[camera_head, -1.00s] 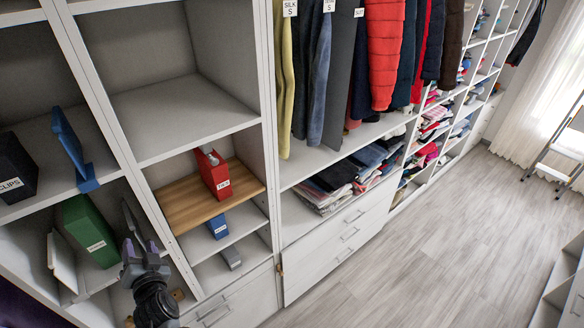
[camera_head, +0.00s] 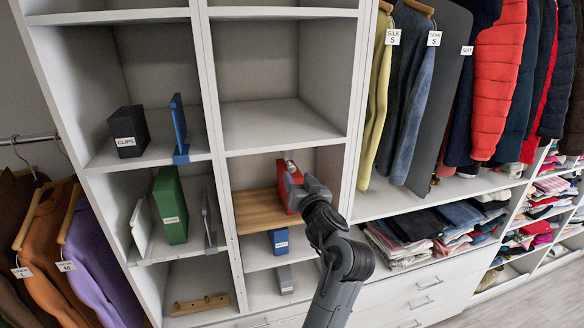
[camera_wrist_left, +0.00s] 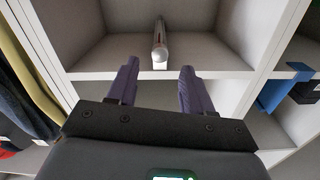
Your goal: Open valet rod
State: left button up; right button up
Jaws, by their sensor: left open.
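A short pale rod (camera_wrist_left: 160,45) shows in the left wrist view, end toward the camera, by the shelf edge between the fingers. In the head view a small pale piece, probably the same rod (camera_head: 288,156), shows above the red box (camera_head: 288,187), under the middle shelf. My left gripper (camera_head: 314,188) is in front of this cubby and covers part of the red box. In the wrist view its two purple-grey fingers (camera_wrist_left: 158,88) are apart with nothing between their tips. The rod appears beyond the fingertips. Its mount is not clear. My right gripper is not in view.
The red box stands on a wooden board (camera_head: 258,212). A blue box (camera_head: 279,241) sits below. A green box (camera_head: 171,206) and blue bookend (camera_head: 179,125) are in the left column. Hanging clothes (camera_head: 405,100) are close on the right. The upper middle cubby is empty.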

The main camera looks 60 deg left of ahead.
aim_at(293, 170)
pick_arm(q)
jog(key=p+x, duration=0.1)
jog(key=x, duration=0.7)
jog(key=shift+w+a, duration=0.15)
jog(key=shift+a, duration=0.15)
jog(key=shift+c, duration=0.2)
grip_shut()
